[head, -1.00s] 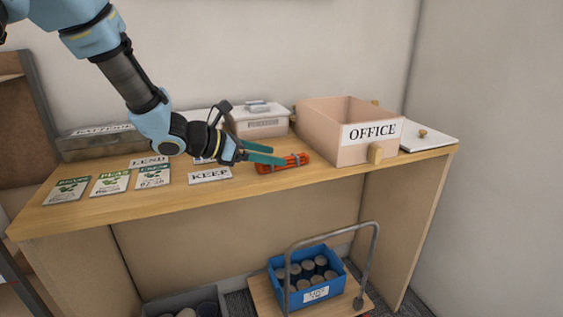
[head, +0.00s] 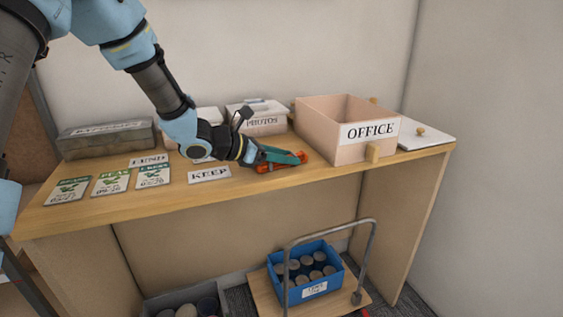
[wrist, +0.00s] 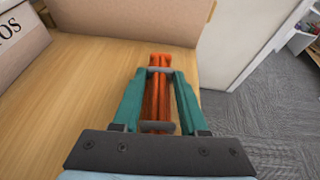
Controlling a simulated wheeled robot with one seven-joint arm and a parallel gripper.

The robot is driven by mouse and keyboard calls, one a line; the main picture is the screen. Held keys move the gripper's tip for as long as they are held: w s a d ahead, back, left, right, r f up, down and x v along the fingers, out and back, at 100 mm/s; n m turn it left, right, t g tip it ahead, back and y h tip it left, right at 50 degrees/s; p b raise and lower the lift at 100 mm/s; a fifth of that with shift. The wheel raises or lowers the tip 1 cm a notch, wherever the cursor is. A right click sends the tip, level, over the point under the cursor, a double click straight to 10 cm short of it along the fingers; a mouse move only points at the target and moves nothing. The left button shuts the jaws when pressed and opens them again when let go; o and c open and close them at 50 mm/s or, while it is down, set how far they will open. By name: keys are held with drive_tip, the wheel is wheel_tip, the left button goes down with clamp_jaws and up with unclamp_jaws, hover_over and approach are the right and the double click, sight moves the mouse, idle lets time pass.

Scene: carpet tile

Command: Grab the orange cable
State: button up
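The orange cable (head: 278,168) is a coiled bundle with grey ties, lying on the wooden table left of the OFFICE box. In the wrist view the orange cable (wrist: 160,100) runs lengthwise between the teal fingers. My gripper (head: 299,157) is over the cable, pointing right, and its fingers hide part of it in the head view. In the wrist view my gripper (wrist: 160,76) is open, one finger on each side of the bundle. Bits of table show between fingers and cable; contact near the tips is hard to tell.
The OFFICE box (head: 330,142) stands close to the right of the fingertips. A PHOTOS box (head: 262,125) is behind. A KEEP card (head: 209,174) and seed packets (head: 110,182) lie left. Below, a trolley (head: 262,300) holds a blue crate (head: 327,281).

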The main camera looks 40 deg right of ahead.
clamp_jaws()
drive_tip(key=shift+r, duration=0.1)
